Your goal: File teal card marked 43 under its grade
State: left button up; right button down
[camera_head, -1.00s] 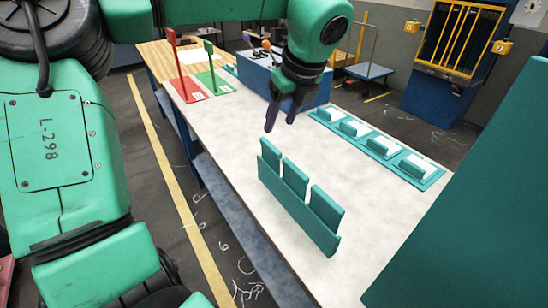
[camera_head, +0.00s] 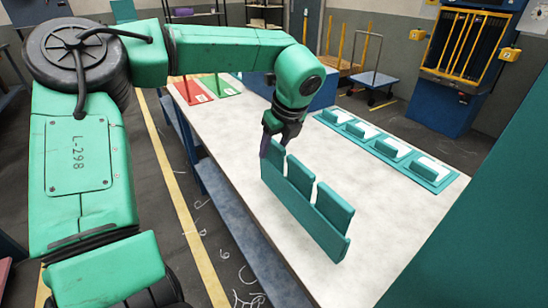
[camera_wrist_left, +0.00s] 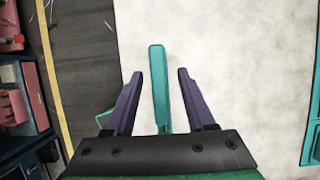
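A teal rack (camera_head: 300,207) stands on the white table with three teal cards upright in it: a far card (camera_head: 277,156), a middle card (camera_head: 300,174) and a near card (camera_head: 335,205). No marking is readable, so I cannot tell which is 43. My left gripper (camera_head: 269,148) is at the far card, partly covering it. In the left wrist view, its purple fingers (camera_wrist_left: 160,76) are open on either side of a narrow teal edge (camera_wrist_left: 157,90), with a gap on both sides. A teal tray (camera_head: 385,148) with several white-labelled slots lies at the right. My right gripper is not in view.
A red stand (camera_head: 190,92) and a green stand (camera_head: 222,86) are at the far left of the table. A blue box (camera_head: 322,95) is behind my left gripper. The white tabletop (camera_head: 370,205) between rack and tray is clear.

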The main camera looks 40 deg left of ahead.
pick_arm(q)
grip_shut()
jog(key=shift+r, duration=0.1)
jog(key=shift+r, duration=0.5)
notch_tip(320, 180, up, 7)
jog(key=p, duration=0.3)
jog(key=shift+f, duration=0.25)
